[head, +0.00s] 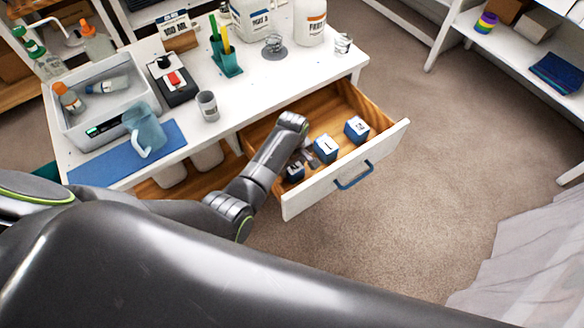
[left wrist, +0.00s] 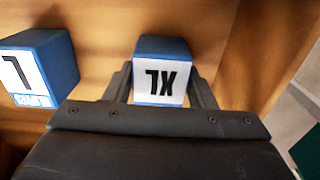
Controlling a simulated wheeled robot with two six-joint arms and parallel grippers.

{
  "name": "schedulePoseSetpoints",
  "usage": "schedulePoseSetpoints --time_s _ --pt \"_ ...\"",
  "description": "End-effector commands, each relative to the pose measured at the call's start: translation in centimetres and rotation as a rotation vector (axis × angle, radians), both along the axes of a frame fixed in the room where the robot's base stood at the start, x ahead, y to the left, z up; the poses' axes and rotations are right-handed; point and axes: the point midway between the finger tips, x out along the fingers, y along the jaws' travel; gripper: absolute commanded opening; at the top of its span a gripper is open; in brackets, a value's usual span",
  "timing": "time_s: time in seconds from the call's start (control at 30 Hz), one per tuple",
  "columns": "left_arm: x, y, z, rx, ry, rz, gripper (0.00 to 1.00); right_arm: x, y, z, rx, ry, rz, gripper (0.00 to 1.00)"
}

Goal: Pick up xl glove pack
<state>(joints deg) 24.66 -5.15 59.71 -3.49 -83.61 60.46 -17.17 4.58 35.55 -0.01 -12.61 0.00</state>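The XL glove pack (left wrist: 161,84) is a small blue box with a white label, upside down in the left wrist view. In the head view the XL glove pack (head: 295,173) is at the near left end of the open drawer, partly hidden by my gripper. My left gripper (left wrist: 161,78) reaches down into the drawer, its two fingers against opposite sides of this pack with no clear gap. The L pack (left wrist: 27,78) stands beside it and also shows in the head view (head: 326,148). My right gripper is not in view.
Another blue pack (head: 357,129) stands farther right in the drawer (head: 347,170), which has a blue handle. The white table (head: 280,88) above holds a grey bin (head: 71,135), a jug (head: 143,127), a cup (head: 208,106) and large bottles. The carpet to the right is clear.

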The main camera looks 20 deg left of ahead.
Motion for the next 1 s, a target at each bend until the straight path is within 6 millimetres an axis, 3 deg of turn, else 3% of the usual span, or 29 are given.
schedulePoseSetpoints --time_s 0.03,0.2,0.47,0.57,1.0 --pt "0.0 0.0 0.0 0.000 0.000 0.000 0.43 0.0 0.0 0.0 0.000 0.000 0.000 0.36" --pt "0.0 0.0 0.0 0.000 0.000 0.000 0.23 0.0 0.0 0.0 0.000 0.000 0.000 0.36" --pt "0.0 0.0 0.3 -0.001 -0.001 0.000 0.23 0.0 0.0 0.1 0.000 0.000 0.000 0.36" --pt "0.1 0.0 1.2 0.000 -0.002 0.000 0.23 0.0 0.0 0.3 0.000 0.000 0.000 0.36" --pt "0.1 -0.1 8.6 -0.002 -0.004 -0.001 0.23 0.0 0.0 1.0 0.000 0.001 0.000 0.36"
